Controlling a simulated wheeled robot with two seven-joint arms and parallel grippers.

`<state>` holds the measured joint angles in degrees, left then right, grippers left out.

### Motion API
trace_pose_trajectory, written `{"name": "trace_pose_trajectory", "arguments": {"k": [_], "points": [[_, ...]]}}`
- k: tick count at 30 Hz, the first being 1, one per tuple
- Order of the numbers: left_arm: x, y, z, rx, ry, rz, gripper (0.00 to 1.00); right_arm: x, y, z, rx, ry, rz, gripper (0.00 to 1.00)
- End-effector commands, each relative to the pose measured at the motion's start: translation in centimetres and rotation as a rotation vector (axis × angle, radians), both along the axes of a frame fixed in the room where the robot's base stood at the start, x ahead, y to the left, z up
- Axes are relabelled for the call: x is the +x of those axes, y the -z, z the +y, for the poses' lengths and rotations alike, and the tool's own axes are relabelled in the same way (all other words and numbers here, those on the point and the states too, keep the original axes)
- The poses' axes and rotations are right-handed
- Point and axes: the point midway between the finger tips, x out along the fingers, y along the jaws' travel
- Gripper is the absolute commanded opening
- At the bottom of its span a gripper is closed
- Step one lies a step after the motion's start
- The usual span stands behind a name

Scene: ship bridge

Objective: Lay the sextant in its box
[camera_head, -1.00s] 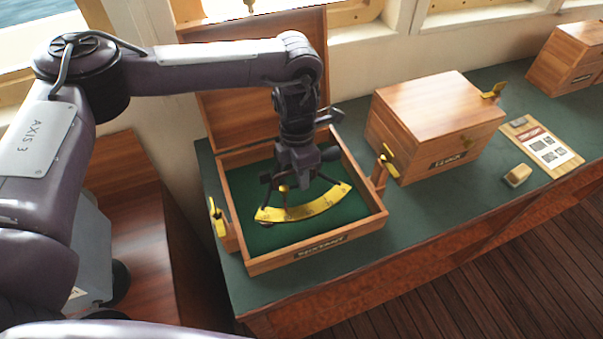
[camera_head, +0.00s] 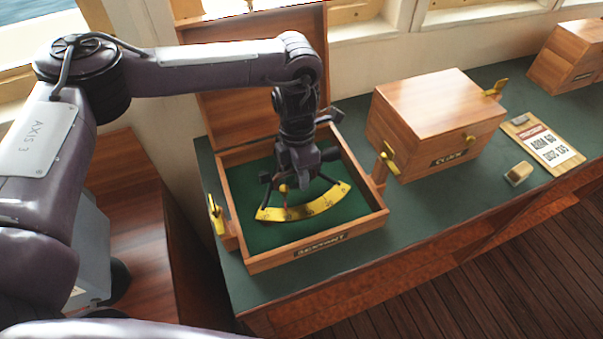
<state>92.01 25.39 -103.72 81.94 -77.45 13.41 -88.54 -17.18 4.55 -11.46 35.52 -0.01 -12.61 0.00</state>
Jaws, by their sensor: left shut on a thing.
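The sextant (camera_head: 308,207) shows as a curved brass arc with a dark frame, inside the outline of its open box. The box (camera_head: 262,262) is wooden with a green lining and a label on its front; its lid (camera_head: 232,105) stands raised at the back. My left gripper (camera_head: 298,178) points down over the box and is shut on the sextant's dark frame. The wrist hides part of the frame and the grip. I cannot tell whether the sextant touches the lining. My right gripper is not in view.
A closed wooden box (camera_head: 435,115) with brass catches stands to the right on the green counter (camera_head: 420,225). Another wooden box (camera_head: 572,55) is at the far right.

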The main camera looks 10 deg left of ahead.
Motion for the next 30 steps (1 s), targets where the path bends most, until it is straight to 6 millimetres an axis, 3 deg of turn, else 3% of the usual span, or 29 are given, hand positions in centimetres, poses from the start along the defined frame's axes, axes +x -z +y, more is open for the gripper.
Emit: {"name": "trace_pose_trajectory", "arguments": {"k": [4, 5, 10, 20, 30], "points": [[0.1, -0.2, -0.1, -0.002, -0.001, -0.003, 0.00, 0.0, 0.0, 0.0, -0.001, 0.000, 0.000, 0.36], [0.1, -0.2, -0.1, -0.002, -0.001, -0.003, 0.13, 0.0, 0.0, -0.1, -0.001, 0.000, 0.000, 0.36], [0.1, -0.1, 0.0, -0.001, 0.000, -0.002, 0.36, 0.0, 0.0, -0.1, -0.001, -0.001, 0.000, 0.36], [0.1, -0.2, 0.1, 0.001, 0.000, -0.001, 0.36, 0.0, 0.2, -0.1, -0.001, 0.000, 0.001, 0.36], [0.9, -5.5, 0.5, -0.001, -0.001, -0.006, 0.36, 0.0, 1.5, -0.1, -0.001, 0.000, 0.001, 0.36]]}}
